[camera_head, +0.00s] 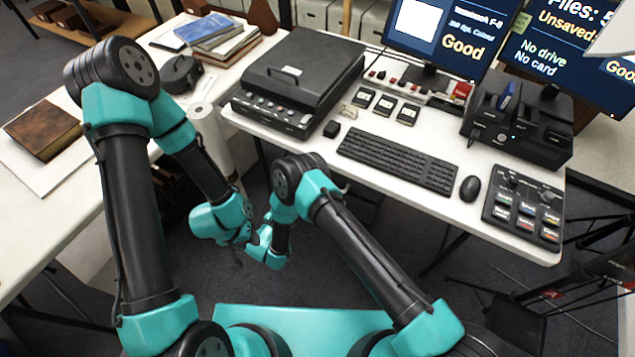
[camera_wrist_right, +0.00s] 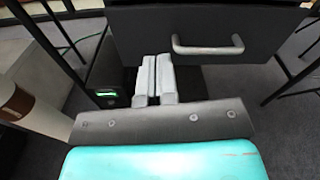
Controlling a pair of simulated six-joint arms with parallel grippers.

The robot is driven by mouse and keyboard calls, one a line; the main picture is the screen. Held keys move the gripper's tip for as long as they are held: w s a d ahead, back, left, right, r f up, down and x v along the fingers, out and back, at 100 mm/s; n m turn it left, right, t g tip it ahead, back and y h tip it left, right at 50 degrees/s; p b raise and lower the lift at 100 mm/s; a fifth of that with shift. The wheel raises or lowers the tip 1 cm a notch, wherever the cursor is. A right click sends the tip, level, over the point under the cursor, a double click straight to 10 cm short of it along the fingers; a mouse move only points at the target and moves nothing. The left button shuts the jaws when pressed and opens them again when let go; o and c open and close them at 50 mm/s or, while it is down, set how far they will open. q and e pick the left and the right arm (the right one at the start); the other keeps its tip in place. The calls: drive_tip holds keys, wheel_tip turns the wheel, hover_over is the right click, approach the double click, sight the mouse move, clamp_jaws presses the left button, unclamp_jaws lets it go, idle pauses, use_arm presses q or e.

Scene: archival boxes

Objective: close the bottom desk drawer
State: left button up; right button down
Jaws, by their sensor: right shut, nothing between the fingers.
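A dark grey drawer front (camera_wrist_right: 215,75) with a pale bar handle (camera_wrist_right: 208,48) fills the upper right of the right wrist view. How far it stands out cannot be told. My right gripper (camera_wrist_right: 155,80) has its two pale fingers together, empty, to the left of the handle and apart from it. In the head view, my left gripper (camera_head: 238,255) hangs low in front of the desk, close beside my right wrist. Its fingers are too small and dark to read. The drawer is not clearly visible in the head view.
The white desk (camera_head: 400,215) holds a keyboard (camera_head: 398,160), a mouse (camera_head: 470,188), a scanner (camera_head: 300,75) and a button panel (camera_head: 525,208). A side table (camera_head: 60,225) with a brown book (camera_head: 43,130) stands at left. Dark legs flank the drawer in the wrist view.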

drive_tip(key=shift+s+a+f+m+t, duration=0.3)
drive_tip(key=shift+s+a+m, duration=0.15)
drive_tip(key=shift+m, duration=0.45)
drive_tip(key=shift+w, duration=0.1)
drive_tip(key=x, duration=1.4)
